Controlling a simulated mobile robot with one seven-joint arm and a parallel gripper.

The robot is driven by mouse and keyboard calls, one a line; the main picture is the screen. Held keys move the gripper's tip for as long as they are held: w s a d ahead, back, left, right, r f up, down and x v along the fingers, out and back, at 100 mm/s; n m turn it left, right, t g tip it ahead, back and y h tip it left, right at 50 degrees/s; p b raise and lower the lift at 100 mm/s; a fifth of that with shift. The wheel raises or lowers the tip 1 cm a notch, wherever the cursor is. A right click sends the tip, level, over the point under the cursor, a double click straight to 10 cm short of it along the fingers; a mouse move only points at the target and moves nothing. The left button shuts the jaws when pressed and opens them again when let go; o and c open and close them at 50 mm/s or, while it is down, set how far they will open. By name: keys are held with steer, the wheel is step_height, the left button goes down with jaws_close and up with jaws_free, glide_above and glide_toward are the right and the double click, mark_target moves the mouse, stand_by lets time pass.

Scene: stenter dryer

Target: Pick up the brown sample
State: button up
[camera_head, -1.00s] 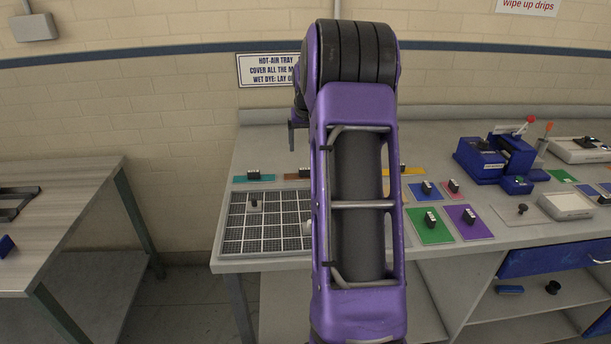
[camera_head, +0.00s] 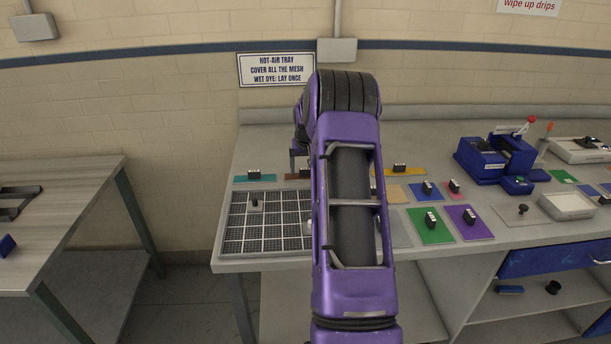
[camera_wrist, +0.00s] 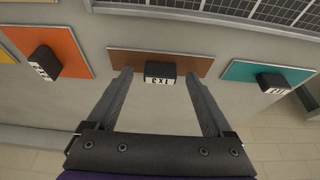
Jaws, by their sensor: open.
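The brown sample (camera_wrist: 195,62) is a flat brown strip with a black labelled block (camera_wrist: 160,73) on its edge, at the upper middle of the wrist view. In the head view only a bit of the brown sample (camera_head: 291,176) shows left of my arm. My gripper (camera_wrist: 161,80) is open, with one finger on each side of the black block. The fingertips reach about level with the block. I cannot tell how high they are above the bench, and nothing is held.
A teal sample (camera_wrist: 245,71) and an orange sample (camera_wrist: 58,48) lie on either side, each with a black block. The mesh tray (camera_head: 236,226) is close by. Green (camera_head: 420,236) and purple (camera_head: 480,232) samples lie right of my arm. A blue device (camera_head: 482,158) stands further right.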

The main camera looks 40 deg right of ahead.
jaws_close()
stand_by(0.3)
steer(key=shift+r, duration=0.1)
